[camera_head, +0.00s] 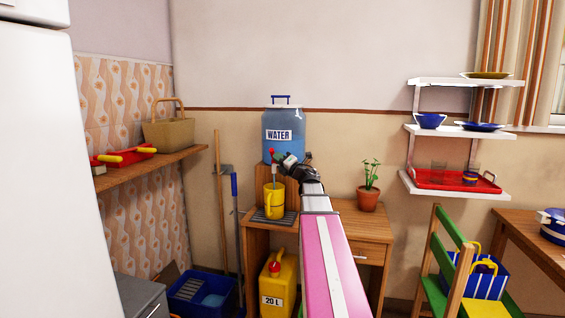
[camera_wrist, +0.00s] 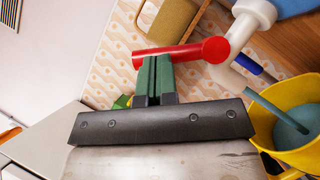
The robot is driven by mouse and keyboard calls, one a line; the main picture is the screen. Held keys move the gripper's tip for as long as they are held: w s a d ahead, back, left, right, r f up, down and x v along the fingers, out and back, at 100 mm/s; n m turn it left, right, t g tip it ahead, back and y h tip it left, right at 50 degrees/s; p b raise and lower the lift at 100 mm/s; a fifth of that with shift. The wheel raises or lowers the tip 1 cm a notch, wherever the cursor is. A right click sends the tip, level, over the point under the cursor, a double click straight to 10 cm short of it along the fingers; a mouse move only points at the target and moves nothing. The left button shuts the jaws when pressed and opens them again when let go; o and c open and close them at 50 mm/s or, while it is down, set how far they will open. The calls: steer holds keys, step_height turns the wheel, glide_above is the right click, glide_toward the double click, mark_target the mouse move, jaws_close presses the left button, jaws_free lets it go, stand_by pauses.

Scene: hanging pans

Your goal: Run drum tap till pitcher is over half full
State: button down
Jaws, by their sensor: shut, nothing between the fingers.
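A blue water drum (camera_head: 284,128) labelled WATER stands on a wooden block on the cabinet. Its tap has a white body (camera_wrist: 258,12) and a red lever (camera_wrist: 185,53); the lever also shows in the head view (camera_head: 272,154). A blue-grey stream (camera_wrist: 274,108) runs from the tap into the yellow pitcher (camera_head: 274,202). The pitcher (camera_wrist: 268,128) holds blue-grey water (camera_wrist: 294,131); its exact level is hard to judge. My gripper (camera_head: 284,161) is at the tap. In the wrist view its green fingers (camera_wrist: 152,62) are together and empty, right at the lever; contact is unclear.
The pitcher stands on a dark grille (camera_head: 268,217) on the cabinet. A yellow 20 L can (camera_head: 279,285) sits below. A potted plant (camera_head: 368,197) stands right of my arm. A broom (camera_head: 219,210) and a blue bin (camera_head: 201,294) are at left.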

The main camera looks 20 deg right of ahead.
steer(key=shift+w+d+r+m+h, duration=0.2)
steer(key=shift+r+m+h, duration=0.15)
steer(key=shift+m+h, duration=0.45)
steer(key=shift+w+d+r+m, duration=0.35)
steer(key=shift+w+r+m, duration=0.1)
steer(key=shift+w, duration=0.1)
steer(key=shift+w+d+r+m, duration=0.3)
steer(key=shift+w+r+m, duration=0.05)
steer(key=shift+w+m, duration=0.15)
steer(key=shift+w+d, duration=0.1)
steer(key=shift+w, duration=0.05)
stand_by(0.7)
